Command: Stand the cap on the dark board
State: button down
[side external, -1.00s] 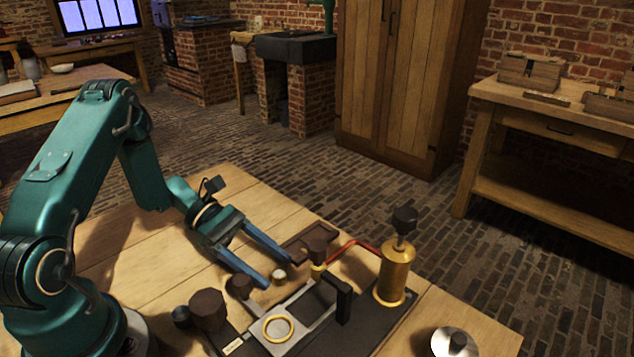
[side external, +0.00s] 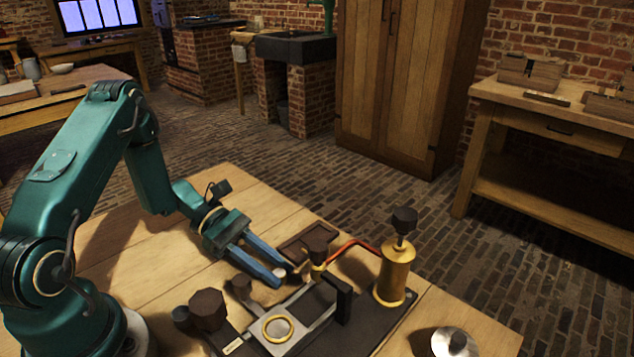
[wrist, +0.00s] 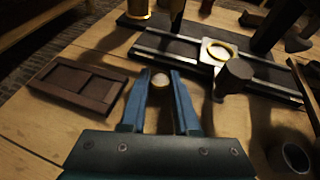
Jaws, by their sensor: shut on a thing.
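The cap, a small pale round piece (side external: 280,271), is pinched between the blue fingertips of my gripper (side external: 283,275), low over the light wooden table. The cap (wrist: 160,80) also shows between the fingertips in the wrist view; its lower part is hidden. A flat dark wooden board with recessed panels (side external: 308,243) lies just beyond my fingers. It is left of my fingers in the wrist view (wrist: 62,91), apart from them and with nothing on it.
A dark base with a grey frame and yellow ring (side external: 277,328) stands close in front of my fingers. A brass cylinder (side external: 395,272), a dark knob on a brass stem (side external: 317,246) and a red pipe (side external: 350,246) stand nearby. A silver lid (side external: 455,342) lies front right.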

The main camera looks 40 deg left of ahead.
jog(key=shift+r, duration=0.5)
notch_tip(320, 180, up, 3)
jog(key=shift+a+r, duration=0.1)
jog(key=s+d+r+v, duration=0.1)
jog(key=v, duration=1.1)
jog(key=w+a+r+n+t+y, duration=0.1)
jog(key=w+a+n+t+y, duration=0.15)
jog(key=w, duration=0.35)
jog(key=n+t, duration=0.2)
send_over(313, 233)
notch_tip(313, 233, down, 6)
jog(key=shift+s+a+f, duration=0.1)
jog(key=shift+f, duration=2)
jog(key=shift+f, duration=0.15)
